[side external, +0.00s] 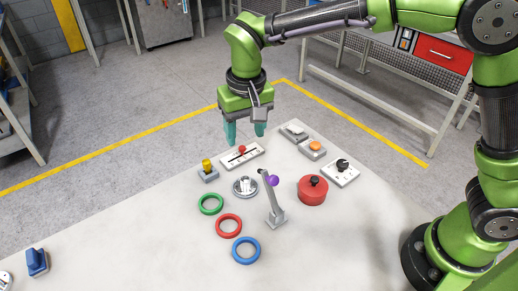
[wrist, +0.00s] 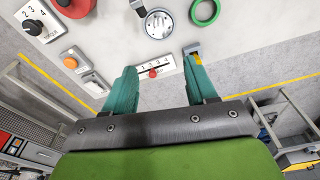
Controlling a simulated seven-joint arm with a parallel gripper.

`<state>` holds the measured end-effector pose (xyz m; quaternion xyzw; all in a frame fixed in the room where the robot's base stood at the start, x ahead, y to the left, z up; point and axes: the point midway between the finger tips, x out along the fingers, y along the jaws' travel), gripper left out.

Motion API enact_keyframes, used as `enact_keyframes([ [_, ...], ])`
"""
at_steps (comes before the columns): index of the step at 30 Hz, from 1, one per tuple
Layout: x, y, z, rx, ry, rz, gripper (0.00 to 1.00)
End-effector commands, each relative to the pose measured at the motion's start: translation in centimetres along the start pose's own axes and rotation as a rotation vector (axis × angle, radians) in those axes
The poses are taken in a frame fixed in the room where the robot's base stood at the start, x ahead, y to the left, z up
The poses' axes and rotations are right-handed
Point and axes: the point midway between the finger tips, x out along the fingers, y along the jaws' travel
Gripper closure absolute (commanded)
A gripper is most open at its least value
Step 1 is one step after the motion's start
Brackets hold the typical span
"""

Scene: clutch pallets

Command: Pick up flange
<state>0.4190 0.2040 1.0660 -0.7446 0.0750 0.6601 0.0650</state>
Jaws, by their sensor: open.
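The flange appears to be the round silver metal piece (side external: 245,186) with a raised hub, lying flat on the pale table (side external: 150,225).
The slider panel (side external: 240,157) with a red knob stands behind the flange. A purple-knobbed lever (side external: 274,205) rises close at its right. A yellow-topped block (side external: 208,172) and a green ring (side external: 210,204) are at its left.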

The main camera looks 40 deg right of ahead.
Motion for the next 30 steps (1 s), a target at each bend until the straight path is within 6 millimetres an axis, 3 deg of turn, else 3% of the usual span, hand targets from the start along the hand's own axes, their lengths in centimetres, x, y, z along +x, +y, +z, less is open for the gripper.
enact_keyframes([
  [12, 8.7, 0.1, 0.1, -0.002, -0.003, 0.001, 0.43],
  [20, 10.8, 0.1, 0.1, -0.001, -0.001, -0.002, 0.43],
  [30, 15.3, 0.1, 0.4, -0.002, -0.001, -0.001, 0.43],
])
